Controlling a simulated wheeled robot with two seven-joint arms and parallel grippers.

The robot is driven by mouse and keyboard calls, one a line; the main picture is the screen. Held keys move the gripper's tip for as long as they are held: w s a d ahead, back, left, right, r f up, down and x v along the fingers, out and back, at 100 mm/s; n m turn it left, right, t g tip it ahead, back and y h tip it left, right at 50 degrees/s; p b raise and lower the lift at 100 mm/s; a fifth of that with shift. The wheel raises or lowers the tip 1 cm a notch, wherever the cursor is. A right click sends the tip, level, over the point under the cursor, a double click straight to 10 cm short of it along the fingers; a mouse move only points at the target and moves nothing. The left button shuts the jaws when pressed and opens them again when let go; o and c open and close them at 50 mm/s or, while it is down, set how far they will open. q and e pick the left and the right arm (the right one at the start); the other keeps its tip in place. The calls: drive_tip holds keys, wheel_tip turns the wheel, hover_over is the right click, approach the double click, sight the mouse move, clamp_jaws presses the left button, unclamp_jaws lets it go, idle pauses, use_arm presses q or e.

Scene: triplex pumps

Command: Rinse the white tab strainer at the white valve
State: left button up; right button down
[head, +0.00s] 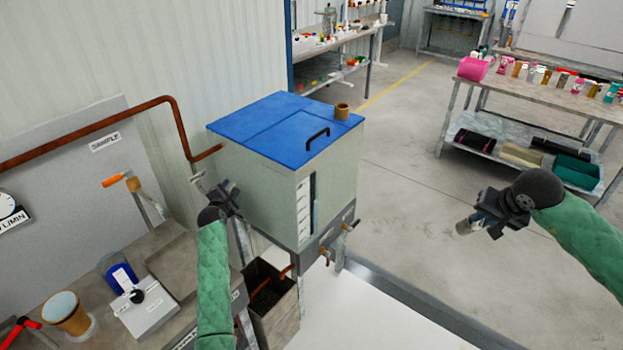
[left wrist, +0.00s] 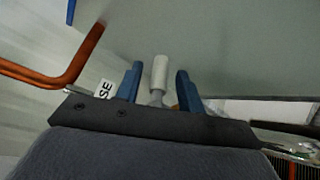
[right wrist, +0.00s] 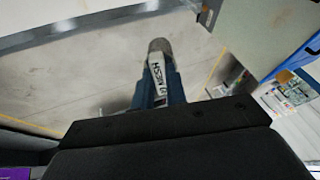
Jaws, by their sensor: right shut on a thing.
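My left gripper (head: 230,193) is beside the left face of the blue-lidded tank. In the left wrist view its blue fingers stand apart on either side of a white cylindrical handle (left wrist: 160,73), which looks like the white valve's, with a gap on both sides. A white label (left wrist: 104,89) ending in "SE" is just left of it. My right gripper (head: 480,217) is shut on the strainer (head: 464,227), held in the air over open floor at the right. In the right wrist view the strainer's white tab (right wrist: 157,75) carries lettering and its round end (right wrist: 160,46) is greyish brown.
A dark-filled bin (head: 275,318) stands below. A bench at left holds a blue container (head: 116,270) and a tan cup (head: 66,313).

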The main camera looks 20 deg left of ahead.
sight(478, 230)
use_arm(q)
drive_tip(key=shift+w+a+f, duration=0.15)
drive_tip(key=shift+w+f, duration=0.05)
drive_tip(key=shift+w, duration=0.45)
use_arm(e)
drive_tip(key=shift+r, duration=0.2)
use_arm(q)
drive_tip(key=shift+c, duration=0.5)
clamp_jaws()
drive_tip(key=shift+f+m+h+b, duration=0.1)
drive_tip(key=shift+m+h+b, duration=0.2)
drive_tip(key=shift+h+b, duration=0.2)
use_arm(e)
drive_tip(key=shift+f, duration=0.6)
use_arm(q)
drive_tip(key=shift+s+d+m+h+b, duration=0.15)
drive_tip(key=shift+d+m+h+b, duration=0.1)
drive_tip(key=shift+m+h+b, duration=0.65)
use_arm(e)
drive_tip(key=shift+f, duration=0.95)
use_arm(q)
drive_tip(key=shift+d+m+h+b, duration=0.4)
drive_tip(key=shift+m+h+b, duration=0.2)
drive_tip(key=shift+h+b, duration=0.3)
use_arm(e)
drive_tip(key=shift+f, duration=0.7)
